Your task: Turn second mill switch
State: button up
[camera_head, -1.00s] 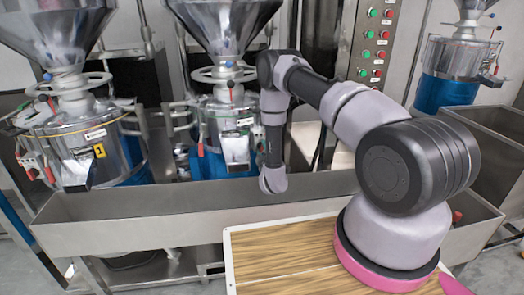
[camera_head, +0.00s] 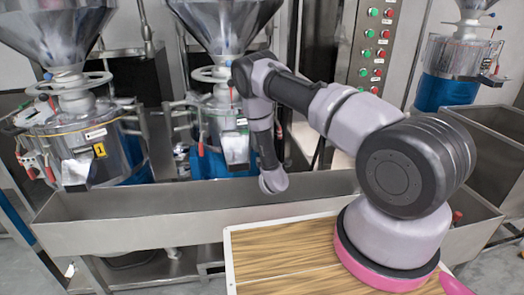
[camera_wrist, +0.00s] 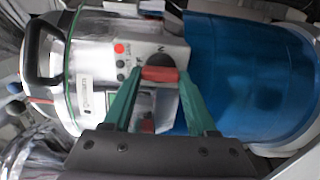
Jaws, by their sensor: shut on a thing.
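The second mill (camera_head: 212,135), with a silver body and blue lower drum, stands in the middle of the head view behind a metal trough. In the wrist view its switch, a red handle (camera_wrist: 160,74) on a light panel (camera_wrist: 150,50), sits between the green fingertips of my gripper (camera_wrist: 161,75). The fingers are shut on the red switch handle. The blue drum (camera_wrist: 250,75) fills the right of the wrist view. In the head view my arm hangs in front of the mill's right side, and the gripper and switch cannot be made out.
The first mill (camera_head: 85,140) stands at left, and another mill (camera_head: 455,65) stands far right. A control panel (camera_head: 373,45) with red and green buttons is behind my arm. The metal trough (camera_head: 130,212) and a wooden board (camera_head: 280,250) lie in front.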

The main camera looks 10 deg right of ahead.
jog(key=o, duration=1.4)
jog(key=shift+c, duration=0.2)
jog(key=s, duration=1.1)
